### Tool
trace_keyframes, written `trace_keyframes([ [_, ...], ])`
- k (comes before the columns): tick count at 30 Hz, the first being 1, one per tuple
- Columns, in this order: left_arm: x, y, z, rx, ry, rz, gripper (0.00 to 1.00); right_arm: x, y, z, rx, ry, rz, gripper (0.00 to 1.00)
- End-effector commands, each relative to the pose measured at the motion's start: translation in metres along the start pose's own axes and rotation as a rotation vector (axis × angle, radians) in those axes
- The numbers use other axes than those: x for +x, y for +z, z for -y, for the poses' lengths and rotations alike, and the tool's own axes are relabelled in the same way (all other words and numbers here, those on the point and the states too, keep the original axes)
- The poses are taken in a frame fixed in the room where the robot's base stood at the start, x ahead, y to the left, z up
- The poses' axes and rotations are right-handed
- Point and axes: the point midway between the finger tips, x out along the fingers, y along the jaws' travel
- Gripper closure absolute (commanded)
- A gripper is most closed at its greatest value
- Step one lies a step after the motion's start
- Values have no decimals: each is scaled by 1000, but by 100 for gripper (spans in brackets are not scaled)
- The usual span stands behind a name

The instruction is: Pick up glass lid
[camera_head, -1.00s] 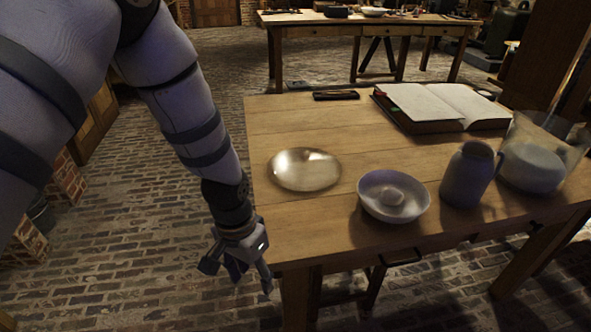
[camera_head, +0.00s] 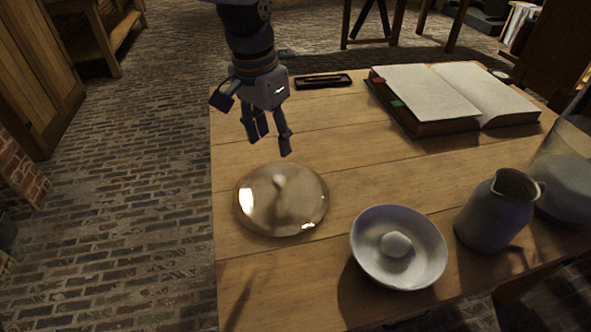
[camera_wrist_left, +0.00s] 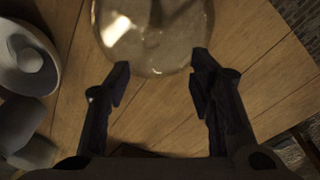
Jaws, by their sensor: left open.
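The glass lid (camera_head: 283,205) is a round, clear, shiny disc with a small knob at its middle. It lies on the wooden table near the left edge. My left gripper (camera_head: 268,146) hangs above the table, just beyond the lid, with its fingers pointing down. It is open and empty. In the left wrist view the lid (camera_wrist_left: 155,38) is at the top middle, partly cut off by the frame. The spread fingers of the left gripper (camera_wrist_left: 157,78) show just below its rim, with nothing between them. My right gripper is not in view.
A white bowl (camera_head: 375,262) with a rounded lump in it stands right of the lid. A grey jug (camera_head: 487,215) and a glass jar (camera_head: 563,180) stand further right. An open book (camera_head: 450,95) and a dark narrow case (camera_head: 329,81) lie at the back.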

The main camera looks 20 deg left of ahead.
Motion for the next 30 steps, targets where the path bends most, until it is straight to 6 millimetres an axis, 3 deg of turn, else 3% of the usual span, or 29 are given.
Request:
trace_keyframes([
  [6,51,2,-1,1,4,12,51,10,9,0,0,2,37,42],
  [11,71,1,-2,1,2,7,51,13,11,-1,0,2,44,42],
  [18,114,-2,-8,0,2,7,51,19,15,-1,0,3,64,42],
  [26,119,-4,-8,0,0,0,51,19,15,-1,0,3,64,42],
  [27,119,-4,-8,0,0,0,53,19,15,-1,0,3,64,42],
  [30,119,-4,-8,0,0,1,76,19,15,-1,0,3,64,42],
])
